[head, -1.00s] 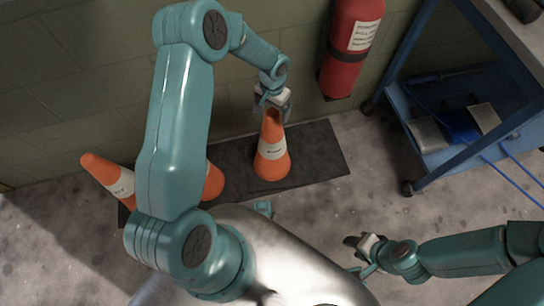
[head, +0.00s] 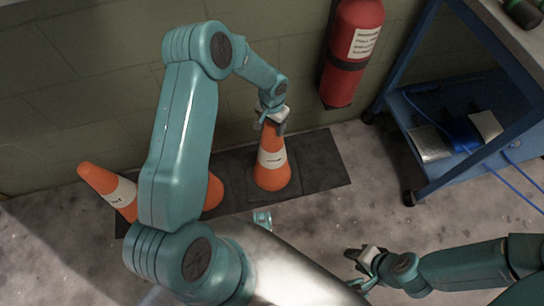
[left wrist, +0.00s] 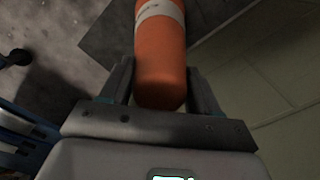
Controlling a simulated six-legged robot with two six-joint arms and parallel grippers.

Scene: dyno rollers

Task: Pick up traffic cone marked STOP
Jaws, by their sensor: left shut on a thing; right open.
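An orange traffic cone (head: 271,172) with a white band stands upright on a dark mat (head: 318,165) by the wall. The lettering on its band is too small to read. My left gripper (head: 272,124) is shut on the top of this cone. In the left wrist view the cone (left wrist: 160,60) lies between the two fingers (left wrist: 160,85). A second orange cone (head: 105,185) at the left leans over, its band lettering unclear. A third cone (head: 214,192) is mostly hidden behind my left arm. My right gripper (head: 362,255) is open and empty over the floor at the lower right.
A red fire extinguisher (head: 351,55) hangs on the wall to the right of the held cone. A blue cart (head: 450,130) with items on its shelf stands at the right. The floor between mat and cart is clear.

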